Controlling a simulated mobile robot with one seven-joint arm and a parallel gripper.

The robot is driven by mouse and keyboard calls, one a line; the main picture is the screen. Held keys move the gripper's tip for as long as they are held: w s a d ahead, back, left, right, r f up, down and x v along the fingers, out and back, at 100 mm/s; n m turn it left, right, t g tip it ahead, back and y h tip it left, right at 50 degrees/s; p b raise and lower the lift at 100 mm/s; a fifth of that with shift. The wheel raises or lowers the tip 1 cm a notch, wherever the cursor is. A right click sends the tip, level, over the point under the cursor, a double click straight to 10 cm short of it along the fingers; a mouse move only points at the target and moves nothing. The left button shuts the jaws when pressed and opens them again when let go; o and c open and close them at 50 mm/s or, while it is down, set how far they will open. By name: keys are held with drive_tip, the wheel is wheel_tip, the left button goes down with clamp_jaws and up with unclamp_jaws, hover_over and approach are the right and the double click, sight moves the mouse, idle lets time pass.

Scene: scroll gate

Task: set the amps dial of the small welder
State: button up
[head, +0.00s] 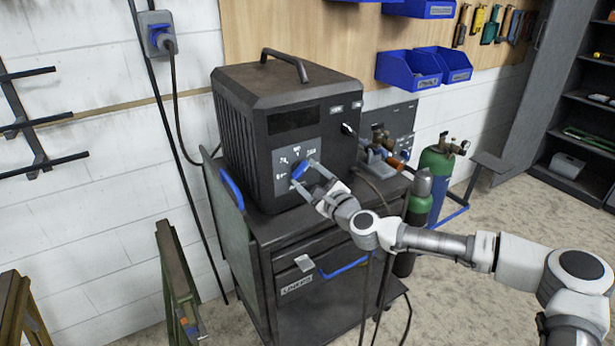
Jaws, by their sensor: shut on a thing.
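The small welder (291,97) is a dark box with a top handle, standing on a dark cart (290,228). Its front has a grey dial plate (285,163) with white markings around a blue amps dial (299,169). My gripper (306,176) is at the dial, its fingers on either side of the blue knob, shut on it. My fingers cover part of the dial and the plate, so the pointer's setting cannot be read. My arm reaches in from the lower right.
Green gas cylinders (436,167) stand right of the cart, and cables hang down its front right side. A metal stand (180,280) is at the lower left. Blue bins (408,70) hang on the wooden wall panel. The floor at right is open.

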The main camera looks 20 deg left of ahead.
drive_tip(key=shift+b, duration=0.3)
drive_tip(key=shift+c, duration=0.3)
drive_tip(key=n+b, duration=0.4)
drive_tip(key=n, duration=0.2)
drive_tip(key=n+b, duration=0.5)
drive_tip(key=n, duration=0.2)
drive_tip(key=n+b, duration=0.5)
drive_tip(key=n, duration=0.1)
drive_tip(key=shift+r+n, duration=0.3)
drive_tip(key=o, duration=1.4)
drive_tip(key=shift+r, duration=0.1)
